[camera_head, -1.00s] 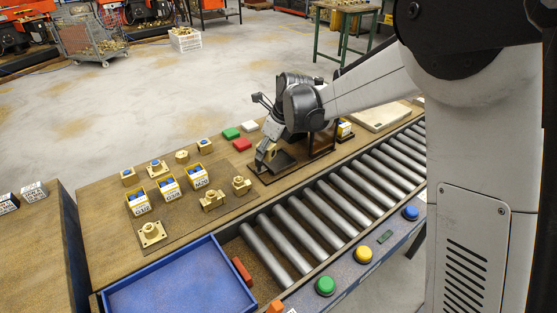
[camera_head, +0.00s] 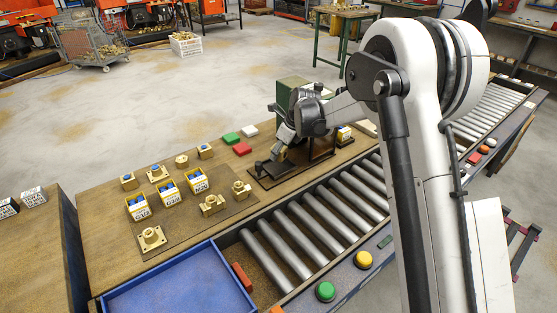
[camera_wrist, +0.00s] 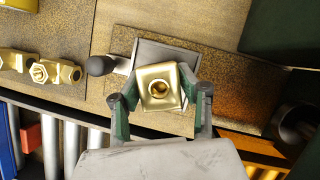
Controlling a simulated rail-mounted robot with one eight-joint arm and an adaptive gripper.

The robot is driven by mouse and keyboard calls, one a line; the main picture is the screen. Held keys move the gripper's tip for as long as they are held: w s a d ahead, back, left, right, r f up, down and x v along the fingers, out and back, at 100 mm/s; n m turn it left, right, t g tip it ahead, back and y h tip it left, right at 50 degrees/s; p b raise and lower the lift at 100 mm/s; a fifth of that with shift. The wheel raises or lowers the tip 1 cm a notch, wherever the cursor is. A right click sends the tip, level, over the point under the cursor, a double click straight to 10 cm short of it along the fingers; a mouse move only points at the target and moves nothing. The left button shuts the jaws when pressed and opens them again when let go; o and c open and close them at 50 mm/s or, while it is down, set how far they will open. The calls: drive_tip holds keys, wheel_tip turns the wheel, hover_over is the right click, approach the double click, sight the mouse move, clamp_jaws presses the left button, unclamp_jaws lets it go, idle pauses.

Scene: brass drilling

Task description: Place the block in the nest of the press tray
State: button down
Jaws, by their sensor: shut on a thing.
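The brass block (camera_wrist: 146,77) has a round hole in its top. In the wrist view it sits between the two green-and-grey fingers of my gripper (camera_wrist: 160,99), which is shut on it. It is turned slightly relative to the press tray. The grey press tray (camera_wrist: 185,56) lies directly under the block, with a black knob handle (camera_wrist: 101,66) on its left. Whether the block touches the tray floor cannot be told, and the nest is hidden beneath it. In the head view my gripper (camera_head: 281,150) is low at the tray, in front of the green press (camera_head: 290,92).
Brass fittings and yellow bins (camera_head: 169,193) stand on a mat to the left. Red (camera_head: 242,149), green and white blocks lie behind. A roller conveyor (camera_head: 320,215) and blue bin (camera_head: 180,285) are in front. Dark press parts (camera_wrist: 293,124) rise right of the tray.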

sight(278, 166)
drive_tip(key=shift+f, duration=1.75)
drive_tip(key=shift+f, duration=0.2)
drive_tip(key=c, duration=1.2)
unclamp_jaws()
drive_tip(key=shift+o, duration=0.2)
drive_tip(key=shift+r, duration=0.2)
